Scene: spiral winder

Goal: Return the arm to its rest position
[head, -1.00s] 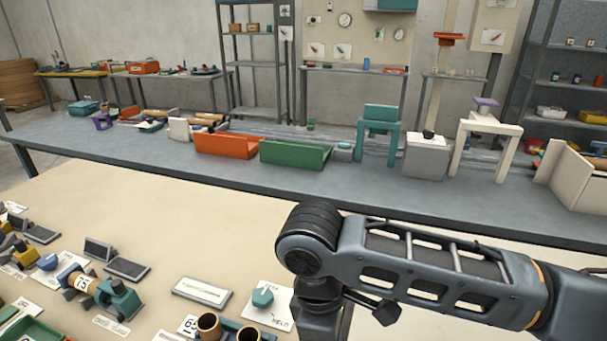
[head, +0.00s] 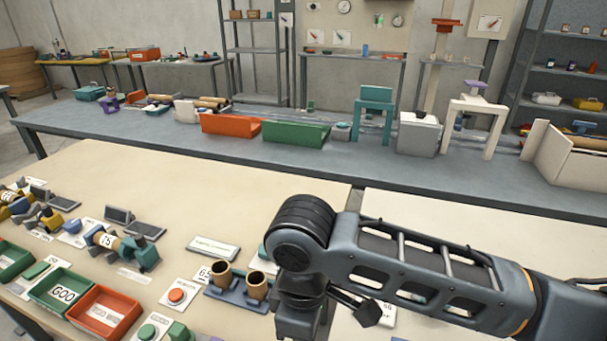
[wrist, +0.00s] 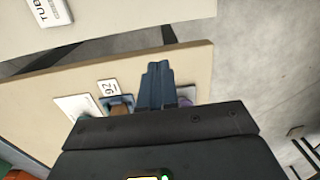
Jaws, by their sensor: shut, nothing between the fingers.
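My arm (head: 425,270) reaches in from the right of the head view, bent at a dark round joint over the seam between two cream tables. My gripper (wrist: 157,68) shows in the wrist view with its two dark blue fingers together and nothing between them. Its fingertips are over the edge of a cream table (wrist: 190,62). In the head view the fingers are hidden below the bottom edge.
Below left of my arm stand two brown cups in a blue holder (head: 238,292), a red tray (head: 103,312) and a green tray (head: 62,291). A long grey bench (head: 120,127) crosses behind, bearing an orange bin (head: 230,125) and a green bin (head: 296,135). The cream table's middle (head: 200,190) is clear.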

